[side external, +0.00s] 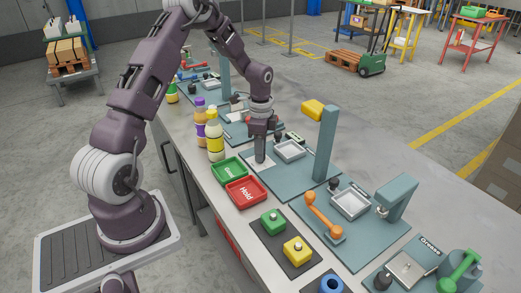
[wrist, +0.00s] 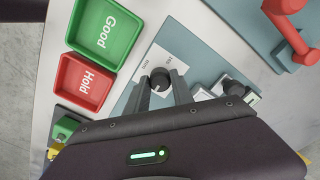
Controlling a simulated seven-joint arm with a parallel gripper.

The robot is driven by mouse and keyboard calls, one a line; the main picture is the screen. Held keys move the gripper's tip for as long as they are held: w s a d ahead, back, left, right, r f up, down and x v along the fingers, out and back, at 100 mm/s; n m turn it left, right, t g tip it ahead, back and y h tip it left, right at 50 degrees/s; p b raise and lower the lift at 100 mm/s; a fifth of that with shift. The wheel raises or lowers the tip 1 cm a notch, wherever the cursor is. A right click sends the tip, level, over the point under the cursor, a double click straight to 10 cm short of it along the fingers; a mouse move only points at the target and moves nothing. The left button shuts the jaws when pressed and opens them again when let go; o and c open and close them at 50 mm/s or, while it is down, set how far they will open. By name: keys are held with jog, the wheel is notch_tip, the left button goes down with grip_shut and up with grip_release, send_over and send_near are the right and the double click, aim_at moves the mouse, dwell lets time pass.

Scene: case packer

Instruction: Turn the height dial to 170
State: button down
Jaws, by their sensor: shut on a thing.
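The height dial is a black round knob (wrist: 160,79) on a white marked plate (wrist: 157,58) in the wrist view. The small print on the plate is too blurred to read, so I cannot tell the setting. My gripper (wrist: 162,84) is shut on the knob, with one finger on each side of it. In the side view my gripper (side external: 260,158) points straight down at the white plate (side external: 255,166) on a blue-grey station base, and the knob is hidden there.
A green "Good" tray (side external: 229,171) and a red "Hold" tray (side external: 246,192) lie beside the station. Two bottles (side external: 215,137) stand close to my arm. A second black knob (wrist: 232,87) is nearby.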

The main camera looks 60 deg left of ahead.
jog(key=n, duration=0.8)
jog(key=shift+n, duration=0.4)
jog(key=n, duration=0.4)
jog(key=shift+n, duration=2.2)
jog(key=c, duration=1.1)
grip_release()
